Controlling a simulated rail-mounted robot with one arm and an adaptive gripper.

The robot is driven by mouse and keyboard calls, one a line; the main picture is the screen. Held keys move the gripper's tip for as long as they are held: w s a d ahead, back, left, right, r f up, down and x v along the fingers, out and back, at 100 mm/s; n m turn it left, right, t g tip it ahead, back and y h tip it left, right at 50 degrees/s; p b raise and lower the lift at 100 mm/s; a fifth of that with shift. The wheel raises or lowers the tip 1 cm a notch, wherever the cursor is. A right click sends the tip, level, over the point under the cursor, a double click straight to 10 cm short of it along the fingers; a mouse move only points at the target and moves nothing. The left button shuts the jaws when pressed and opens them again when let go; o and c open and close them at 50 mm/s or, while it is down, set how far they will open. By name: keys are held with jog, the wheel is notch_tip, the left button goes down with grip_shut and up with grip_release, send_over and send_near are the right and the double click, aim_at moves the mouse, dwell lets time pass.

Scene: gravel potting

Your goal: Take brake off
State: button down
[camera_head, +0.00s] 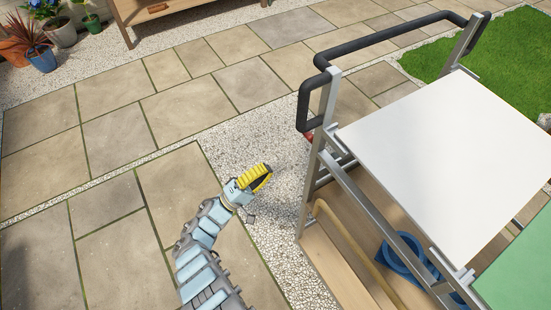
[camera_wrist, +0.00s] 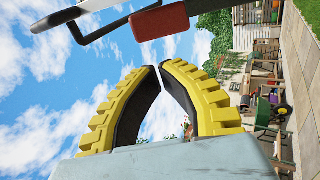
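The cart (camera_head: 328,122) stands at the right in the head view, with a grey metal frame and a black padded push handle (camera_head: 390,37). A small red grip (camera_head: 309,137) shows at the cart's near upright, below the handle; I take it to be the brake lever. In the wrist view the red grip (camera_wrist: 158,22) lies across the top, beyond my fingertips and apart from them. My gripper (camera_head: 268,178) has yellow ribbed fingers and is left of the cart, over the gravel strip. In the wrist view its fingertips (camera_wrist: 157,67) nearly meet, with nothing held between them.
The cart carries a white top panel (camera_head: 450,150), a green panel (camera_head: 520,255) and a wooden lower shelf (camera_head: 335,265) with a blue round item (camera_head: 400,262). Potted plants (camera_head: 45,50) and a wooden bench (camera_head: 160,15) stand at the back. The paving (camera_head: 110,190) left is clear.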

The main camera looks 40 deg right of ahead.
jog(key=p+x, duration=0.3)
jog(key=x, duration=1)
jog(key=shift+r, duration=0.15)
